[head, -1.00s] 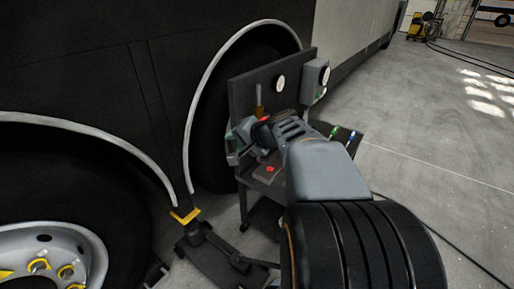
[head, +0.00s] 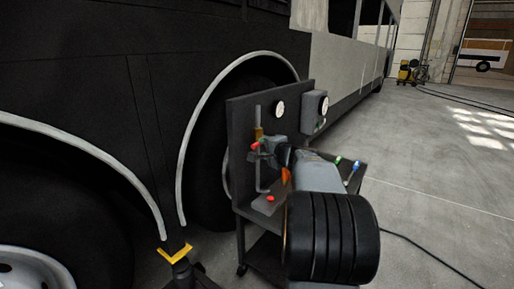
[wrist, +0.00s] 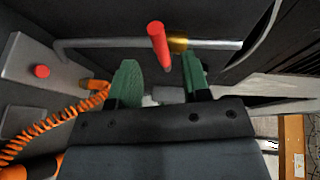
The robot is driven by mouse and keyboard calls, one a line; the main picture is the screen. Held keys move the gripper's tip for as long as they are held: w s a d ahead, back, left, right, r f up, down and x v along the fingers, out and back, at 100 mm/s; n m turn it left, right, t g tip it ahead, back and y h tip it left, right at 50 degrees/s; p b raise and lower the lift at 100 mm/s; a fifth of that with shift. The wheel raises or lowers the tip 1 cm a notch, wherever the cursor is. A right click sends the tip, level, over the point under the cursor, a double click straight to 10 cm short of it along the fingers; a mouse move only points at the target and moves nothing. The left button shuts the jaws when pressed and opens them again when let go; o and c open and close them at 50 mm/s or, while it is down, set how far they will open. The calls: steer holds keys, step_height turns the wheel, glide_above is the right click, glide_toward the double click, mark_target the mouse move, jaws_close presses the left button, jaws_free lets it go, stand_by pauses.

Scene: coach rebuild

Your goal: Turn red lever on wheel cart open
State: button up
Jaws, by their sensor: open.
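The red lever (wrist: 158,42) sits on a brass valve (wrist: 178,43) in a grey pipe (wrist: 110,43) on the dark back panel of the wheel cart (head: 236,125). In the head view the red lever (head: 255,146) shows just left of my gripper (head: 268,146). My gripper (wrist: 160,78) is open, with one green finger either side of the lever's line in the wrist view. The lever's lower end shows in the gap between the fingertips. No contact is visible, and I cannot tell how deep the lever lies between them.
A red button (wrist: 41,71) on a grey box and a coiled orange hose (wrist: 70,115) are left in the wrist view. Two gauges (head: 279,108) are on the panel. Clear floor (head: 450,190) lies right.

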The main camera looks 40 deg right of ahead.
mark_target(259, 145)
steer(key=shift+w+d+f, duration=0.1)
steer(key=shift+w+f, duration=0.05)
steer(key=shift+w, duration=0.8)
steer(key=shift+w+f, duration=0.2)
steer(key=shift+w, duration=0.75)
steer(key=shift+w+d+f, duration=0.1)
steer(key=shift+w+f, duration=0.05)
steer(key=shift+w, duration=0.8)
jaws_close()
